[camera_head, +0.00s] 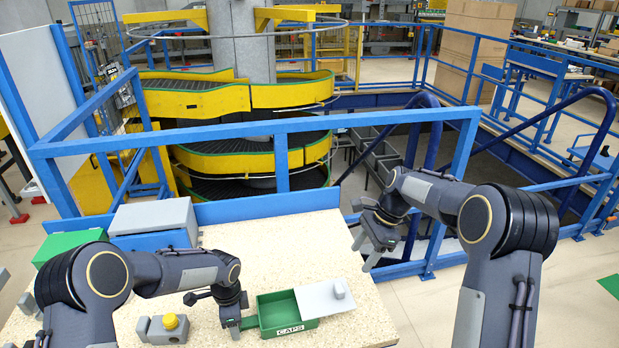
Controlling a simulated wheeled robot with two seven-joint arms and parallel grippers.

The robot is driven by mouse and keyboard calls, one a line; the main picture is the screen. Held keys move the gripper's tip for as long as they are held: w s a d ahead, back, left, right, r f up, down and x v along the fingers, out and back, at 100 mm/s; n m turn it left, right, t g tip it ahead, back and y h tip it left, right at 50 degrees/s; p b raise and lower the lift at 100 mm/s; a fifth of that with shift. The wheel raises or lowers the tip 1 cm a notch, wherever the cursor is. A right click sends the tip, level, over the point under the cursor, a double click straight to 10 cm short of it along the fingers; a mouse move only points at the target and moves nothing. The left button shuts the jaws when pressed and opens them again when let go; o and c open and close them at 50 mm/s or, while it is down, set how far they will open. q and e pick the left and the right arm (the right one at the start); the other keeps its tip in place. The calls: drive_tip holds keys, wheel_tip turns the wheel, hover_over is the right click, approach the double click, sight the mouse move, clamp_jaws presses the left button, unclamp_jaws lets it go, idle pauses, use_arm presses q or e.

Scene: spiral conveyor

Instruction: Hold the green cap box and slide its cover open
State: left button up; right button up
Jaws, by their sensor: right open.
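The green cap box (289,329), labelled CAPS, sits at the front of the speckled table. Its grey cover (315,301) with a raised knob is slid to the right, sticking out past the box's right end. The left part of the box is open and its green inside shows. My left gripper (238,324) is at the box's left end and appears shut on it; its fingertips are partly hidden. My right gripper (366,250) is open and empty, beyond the table's right edge, above and behind the cover, well apart from it.
A grey block with a yellow button (167,328) lies left of my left gripper. A blue box with a grey lid (152,217) and a green box (68,243) stand at the back left. The table's middle (290,248) is clear. Blue railing (260,129) runs behind.

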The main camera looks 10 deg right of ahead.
use_arm(q)
drive_tip(key=shift+o, duration=0.7)
drive_tip(key=shift+d+r, duration=0.1)
drive_tip(key=shift+r, duration=0.35)
wheel_tip(320, 180, up, 11)
drive_tip(key=shift+r, duration=0.15)
drive_tip(key=shift+s, duration=0.1)
